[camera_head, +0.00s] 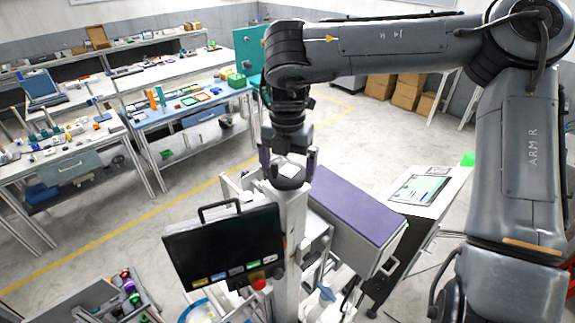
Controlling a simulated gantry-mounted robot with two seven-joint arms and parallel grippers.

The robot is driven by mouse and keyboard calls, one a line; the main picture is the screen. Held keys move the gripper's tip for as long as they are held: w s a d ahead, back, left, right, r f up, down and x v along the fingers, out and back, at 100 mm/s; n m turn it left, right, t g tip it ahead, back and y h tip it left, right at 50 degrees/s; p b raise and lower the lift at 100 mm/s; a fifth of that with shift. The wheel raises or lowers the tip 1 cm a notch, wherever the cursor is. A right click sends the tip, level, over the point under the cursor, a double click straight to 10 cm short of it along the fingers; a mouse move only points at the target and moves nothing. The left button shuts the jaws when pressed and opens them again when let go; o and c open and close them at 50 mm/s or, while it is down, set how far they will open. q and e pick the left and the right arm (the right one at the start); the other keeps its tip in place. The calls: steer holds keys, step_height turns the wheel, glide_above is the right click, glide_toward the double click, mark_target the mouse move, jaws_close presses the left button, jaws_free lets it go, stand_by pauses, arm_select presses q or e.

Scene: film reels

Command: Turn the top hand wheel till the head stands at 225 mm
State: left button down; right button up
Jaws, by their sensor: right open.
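My right gripper (288,166) points straight down over the top of a pale upright column (290,235). Its two fingers are apart, one on each side of the column's top. A dark round part, seemingly the top hand wheel (288,183), sits there between and just below the fingertips. I cannot tell whether the fingers touch it. No height scale or head reading can be made out. My left gripper is not in view.
A black panel with a handle (225,245) stands left of the column, and a purple-topped box (355,205) right of it. A screen console (425,190) stands further right. Cluttered workbenches (70,145) line the left. The floor behind is mostly clear.

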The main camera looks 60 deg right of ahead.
mark_target(288, 172)
step_height(288, 172, up, 11)
steer(key=shift+f, duration=0.15)
stand_by(0.4)
stand_by(0.4)
